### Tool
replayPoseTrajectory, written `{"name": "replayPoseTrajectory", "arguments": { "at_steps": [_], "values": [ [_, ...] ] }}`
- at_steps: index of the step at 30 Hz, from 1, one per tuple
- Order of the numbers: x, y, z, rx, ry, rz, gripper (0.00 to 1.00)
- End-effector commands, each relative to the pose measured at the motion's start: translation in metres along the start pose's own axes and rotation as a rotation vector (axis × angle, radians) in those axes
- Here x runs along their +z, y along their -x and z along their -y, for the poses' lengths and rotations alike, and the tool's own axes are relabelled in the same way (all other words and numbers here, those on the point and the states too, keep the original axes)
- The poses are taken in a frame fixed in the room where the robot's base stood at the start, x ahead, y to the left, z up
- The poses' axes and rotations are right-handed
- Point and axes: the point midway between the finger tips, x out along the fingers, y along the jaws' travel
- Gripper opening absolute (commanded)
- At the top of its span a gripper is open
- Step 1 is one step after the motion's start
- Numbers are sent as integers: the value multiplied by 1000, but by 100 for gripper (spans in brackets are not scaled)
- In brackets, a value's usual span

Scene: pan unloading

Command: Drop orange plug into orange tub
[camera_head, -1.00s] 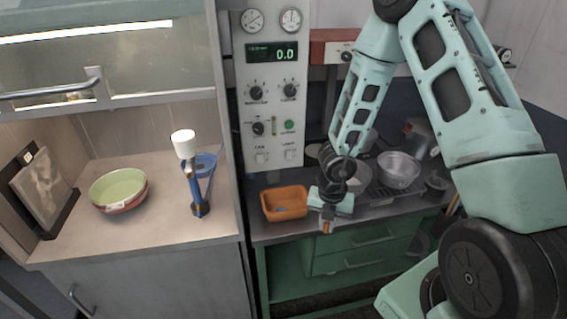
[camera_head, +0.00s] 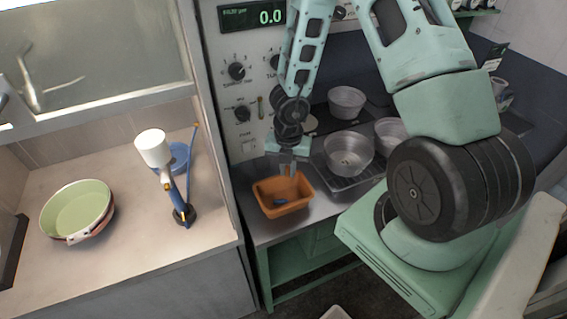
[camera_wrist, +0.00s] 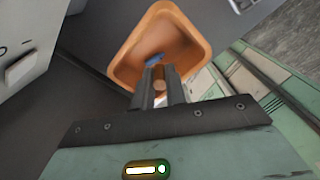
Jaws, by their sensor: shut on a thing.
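The orange tub (camera_head: 262,207) stands on the grey counter in the head view, below the control panel, with a small blue thing (camera_head: 280,201) lying inside. My gripper (camera_head: 288,170) is over the tub's back edge, pointing down. In the wrist view the gripper (camera_wrist: 159,88) is shut on the orange plug (camera_wrist: 159,84), whose round end shows between the fingers. The tub (camera_wrist: 185,22) fills the top of that view behind the plug, and the blue thing (camera_wrist: 154,58) shows in it just past the fingertips. The plug's height above the tub is hard to tell.
Metal pots (camera_head: 349,154) stand on a rack right of the tub. On the left worktop are a green-lined pan (camera_head: 77,211) and a blue stand with a white cup (camera_head: 153,148). The control panel (camera_head: 240,95) rises close behind my gripper.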

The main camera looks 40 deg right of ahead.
Motion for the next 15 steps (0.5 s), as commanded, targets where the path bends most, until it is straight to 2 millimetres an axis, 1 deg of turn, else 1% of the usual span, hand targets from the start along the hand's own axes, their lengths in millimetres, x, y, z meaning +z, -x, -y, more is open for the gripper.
{"name": "replayPoseTrajectory", "arguments": {
  "at_steps": [1,9,12,15],
  "values": [
    [0,-8,0,0,0,0,0],
    [0,-40,0,0,0,0,0],
    [0,-50,0,0,0,0,0],
    [0,-55,0,1,1,0,0]
  ]
}}
